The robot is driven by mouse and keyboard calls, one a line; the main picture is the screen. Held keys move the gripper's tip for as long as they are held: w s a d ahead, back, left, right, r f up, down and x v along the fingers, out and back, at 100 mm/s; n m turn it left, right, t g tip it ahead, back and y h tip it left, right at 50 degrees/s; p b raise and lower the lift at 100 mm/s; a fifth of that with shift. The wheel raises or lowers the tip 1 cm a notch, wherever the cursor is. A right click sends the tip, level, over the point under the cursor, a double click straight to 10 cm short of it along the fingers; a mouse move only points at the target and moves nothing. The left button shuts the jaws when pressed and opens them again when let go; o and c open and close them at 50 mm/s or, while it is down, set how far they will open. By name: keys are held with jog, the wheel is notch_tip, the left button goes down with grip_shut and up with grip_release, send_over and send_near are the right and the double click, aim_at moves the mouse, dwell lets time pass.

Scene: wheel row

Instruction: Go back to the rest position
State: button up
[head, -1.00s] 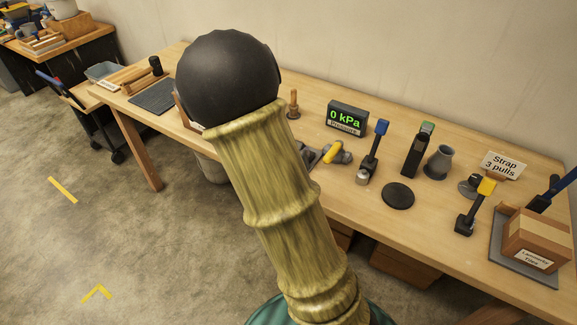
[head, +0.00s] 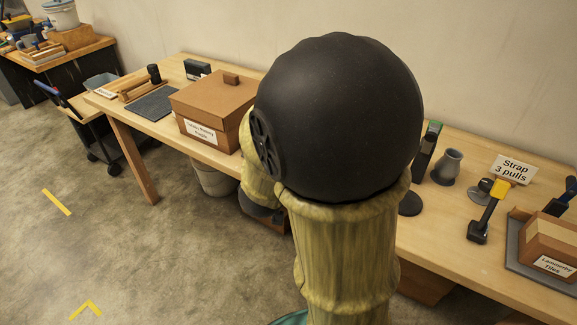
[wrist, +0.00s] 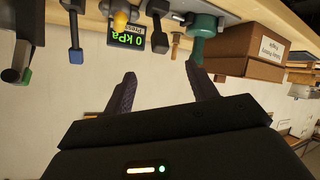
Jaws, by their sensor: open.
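My gripper (wrist: 162,92) shows in the wrist view with its two dark fingers spread apart and nothing between them. That view is turned upside down, with the bench along its top and the wall below. In the head view my arm, with its large black joint, stands in front of the middle of the bench, and my gripper is hidden behind it. The workbench (head: 440,262) runs along the wall. The 0 kPa pressure display (wrist: 125,38) is beyond the fingers in the wrist view; my arm hides it in the head view.
A lidded cardboard box (head: 212,108) stands left of my arm. To its right are a grey vase-like pot (head: 447,167), a yellow-topped lever (head: 490,210), a strap sign (head: 514,168) and a labelled box (head: 553,243). The floor (head: 150,255) in front at left is clear.

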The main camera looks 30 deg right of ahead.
dwell(0.4)
jog(key=s+a+f+n+g+y, duration=0.3)
jog(key=s+a+f+g+y, duration=0.15)
jog(key=a+f+y, duration=0.5)
jog(key=s+a+r+g+h, duration=0.1)
jog(key=s+g, duration=0.2)
jog(key=s, duration=0.3)
notch_tip(320, 180, up, 17)
jog(key=p, duration=1.7)
jog(key=shift+n, duration=0.4)
jog(key=shift+t, duration=0.25)
